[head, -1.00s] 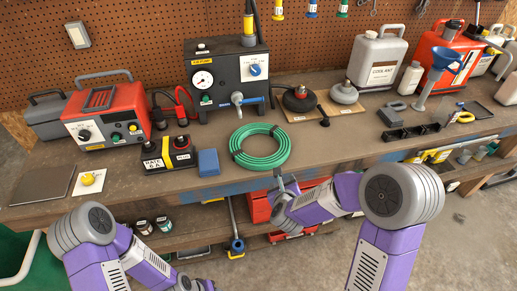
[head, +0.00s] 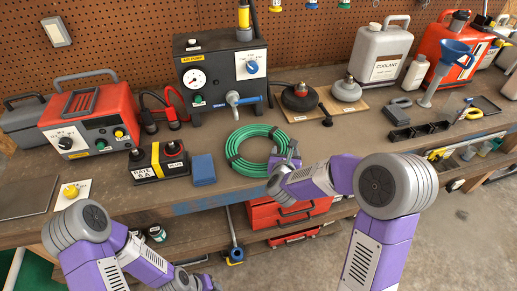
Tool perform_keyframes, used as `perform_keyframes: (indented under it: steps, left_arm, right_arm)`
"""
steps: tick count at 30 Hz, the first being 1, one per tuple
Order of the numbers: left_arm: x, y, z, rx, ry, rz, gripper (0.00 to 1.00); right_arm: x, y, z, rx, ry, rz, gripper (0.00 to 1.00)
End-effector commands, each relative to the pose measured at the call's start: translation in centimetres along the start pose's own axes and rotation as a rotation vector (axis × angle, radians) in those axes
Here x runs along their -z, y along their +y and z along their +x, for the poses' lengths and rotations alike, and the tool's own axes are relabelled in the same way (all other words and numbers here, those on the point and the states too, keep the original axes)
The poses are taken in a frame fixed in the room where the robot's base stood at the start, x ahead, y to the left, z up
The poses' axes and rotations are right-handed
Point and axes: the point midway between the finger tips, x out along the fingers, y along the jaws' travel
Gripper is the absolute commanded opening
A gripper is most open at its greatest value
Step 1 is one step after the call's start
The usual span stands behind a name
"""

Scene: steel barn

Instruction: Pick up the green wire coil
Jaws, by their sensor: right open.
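The green wire coil (head: 237,150) lies flat on the wooden workbench, near its front edge and in the middle of the head view. Dark ties bind it. My right gripper (head: 287,150) is at the right side of the coil, with its fingers over or beside the ring. It is open, and I cannot tell whether it touches the coil. It hides part of the coil's right side. My left arm comes in at the lower left, below the bench edge, and its gripper's fingers cannot be made out.
A blue box (head: 203,170) and a black battery (head: 159,165) stand left of the coil. The air pump unit (head: 208,80) is behind it. Black and grey round weights (head: 301,97) sit to the right behind. Bare bench (head: 350,135) lies right of the coil.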

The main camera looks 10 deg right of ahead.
Motion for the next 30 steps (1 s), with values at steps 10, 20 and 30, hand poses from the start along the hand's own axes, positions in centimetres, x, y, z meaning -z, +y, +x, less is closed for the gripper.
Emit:
perform_keyframes:
  steps: [10,20,30]
  left_arm:
    - [0.0,-0.1,0.3,0.000,0.000,0.000,0.43]
    - [0.0,-0.1,0.2,0.000,0.001,0.000,0.43]
    - [0.0,-0.1,0.2,0.000,0.000,0.000,0.43]
  right_arm:
    - [0.0,0.0,2.5,-0.001,0.001,-0.001,0.63]
    - [0.0,0.0,2.5,0.000,0.001,-0.001,0.28]
    - [-0.1,0.0,2.5,0.000,-0.003,-0.001,0.00]
